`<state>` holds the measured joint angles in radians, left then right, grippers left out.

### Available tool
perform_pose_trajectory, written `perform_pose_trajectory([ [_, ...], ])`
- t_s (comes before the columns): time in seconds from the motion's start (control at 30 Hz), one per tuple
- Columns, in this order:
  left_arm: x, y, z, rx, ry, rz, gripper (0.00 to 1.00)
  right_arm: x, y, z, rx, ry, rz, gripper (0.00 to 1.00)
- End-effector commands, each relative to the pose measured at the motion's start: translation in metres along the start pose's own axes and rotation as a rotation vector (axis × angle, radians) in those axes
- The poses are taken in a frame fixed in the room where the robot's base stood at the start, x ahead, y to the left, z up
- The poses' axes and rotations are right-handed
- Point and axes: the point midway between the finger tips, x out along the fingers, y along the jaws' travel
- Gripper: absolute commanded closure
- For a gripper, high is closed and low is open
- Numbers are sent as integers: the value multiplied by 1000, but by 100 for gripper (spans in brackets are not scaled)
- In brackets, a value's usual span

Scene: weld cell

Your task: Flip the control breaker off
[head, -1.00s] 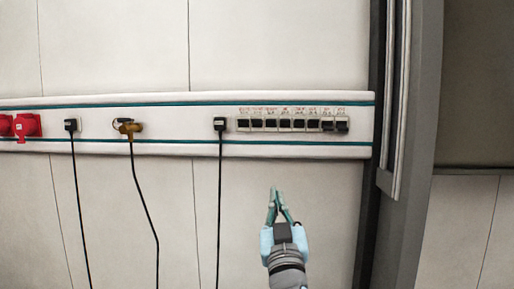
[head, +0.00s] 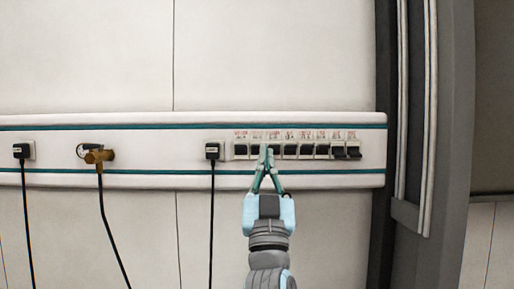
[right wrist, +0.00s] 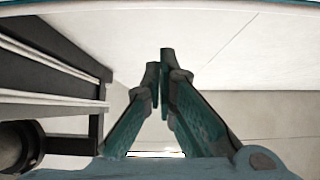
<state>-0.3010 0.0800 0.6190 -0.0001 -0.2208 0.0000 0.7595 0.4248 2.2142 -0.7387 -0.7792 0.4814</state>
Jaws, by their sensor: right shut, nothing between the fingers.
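A row of several black breaker switches (head: 305,151) with small reddish labels above them sits on the white wall rail. The labels are too small to read, so I cannot tell which one is the control breaker. The two rightmost switches look set lower than the others. My right gripper (head: 266,158) is shut and empty, its tips in front of the row's left part, covering part of a switch there. I cannot tell whether it touches. In the right wrist view the closed fingers (right wrist: 160,75) point up. My left gripper is not in view.
The white rail (head: 150,150) with green stripes runs along the wall. Plugs with black cables (head: 213,152) and a brass fitting (head: 98,156) are on it, left of the breakers. A dark grey frame (head: 455,150) stands to the right.

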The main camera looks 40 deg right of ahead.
Motion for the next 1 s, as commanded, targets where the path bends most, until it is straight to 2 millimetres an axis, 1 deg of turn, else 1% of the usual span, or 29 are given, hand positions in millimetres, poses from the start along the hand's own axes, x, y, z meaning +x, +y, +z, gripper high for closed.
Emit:
perform_pose_trajectory([
  [0.17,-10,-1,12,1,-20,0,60,25,-8,7,-3,-9,-2,100],
  [0.23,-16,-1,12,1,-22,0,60,40,-10,8,-3,-11,-4,100],
  [0.33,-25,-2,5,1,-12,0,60,63,-11,9,-3,-12,-5,100],
  [0.43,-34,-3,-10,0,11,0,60,86,-11,9,-3,-13,-5,100],
  [0.53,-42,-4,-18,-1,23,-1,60,107,-11,9,-2,-13,-4,100],
  [0.57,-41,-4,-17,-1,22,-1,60,106,-11,14,-4,-14,-6,100],
  [0.6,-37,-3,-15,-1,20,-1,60,97,-12,23,-5,-14,-8,100],
  [0.7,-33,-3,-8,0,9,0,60,86,-11,35,-3,-13,-7,100],
  [0.8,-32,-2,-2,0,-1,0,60,80,-11,41,-3,-13,-7,100],
  [1.0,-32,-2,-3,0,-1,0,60,78,-11,44,-1,-11,-6,100],
])
